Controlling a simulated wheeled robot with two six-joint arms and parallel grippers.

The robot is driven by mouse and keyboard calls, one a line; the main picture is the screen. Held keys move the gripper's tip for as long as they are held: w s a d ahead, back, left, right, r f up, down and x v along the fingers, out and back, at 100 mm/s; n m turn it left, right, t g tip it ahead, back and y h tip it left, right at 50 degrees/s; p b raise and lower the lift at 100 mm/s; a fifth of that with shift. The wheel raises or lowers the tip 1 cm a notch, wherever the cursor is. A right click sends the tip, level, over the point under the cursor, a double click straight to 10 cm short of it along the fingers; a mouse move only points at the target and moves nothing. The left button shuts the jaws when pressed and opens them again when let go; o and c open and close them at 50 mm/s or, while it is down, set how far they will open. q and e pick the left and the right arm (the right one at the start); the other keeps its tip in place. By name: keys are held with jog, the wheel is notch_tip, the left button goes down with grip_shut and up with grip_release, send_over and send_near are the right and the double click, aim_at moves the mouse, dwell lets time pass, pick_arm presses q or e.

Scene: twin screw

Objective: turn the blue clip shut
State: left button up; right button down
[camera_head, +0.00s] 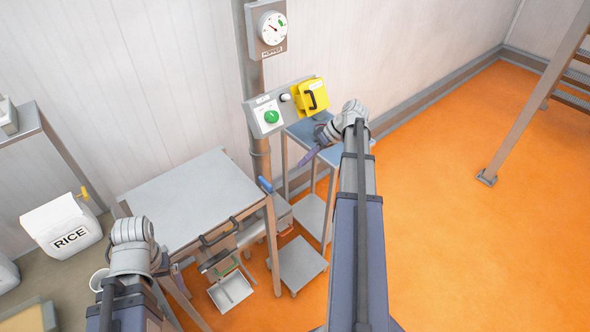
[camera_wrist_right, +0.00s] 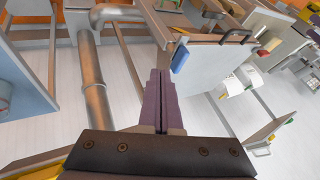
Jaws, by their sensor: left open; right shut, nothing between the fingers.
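The blue clip (camera_head: 265,184) is a small blue handle at the right back corner of the steel table. It also shows in the right wrist view (camera_wrist_right: 180,58), just right of my fingertips and apart from them. My right gripper (camera_head: 307,157) has purple fingers and is right of the clip, near the blue-topped stand. In the right wrist view my right gripper (camera_wrist_right: 160,73) is shut and empty. My left arm reaches in at the lower left, in front of the steel table; its fingers are hidden.
The steel table (camera_head: 190,198) has a bare top. A vertical pipe (camera_head: 259,150) stands behind the clip. A panel with a green button (camera_head: 271,116) and yellow box (camera_head: 312,95) is above. A rice bag (camera_head: 66,228) stands at left. The orange floor (camera_head: 470,230) at right is open.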

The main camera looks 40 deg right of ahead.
aim_at(267, 187)
jog(key=w+a+f+b, duration=0.2)
jog(key=a+f+b, duration=0.4)
jog(key=a+f, duration=0.1)
jog(key=shift+w+a, duration=0.3)
jog(key=shift+a, duration=0.4)
jog(key=shift+s+a+m, duration=0.15)
jog(key=shift+m, duration=0.25)
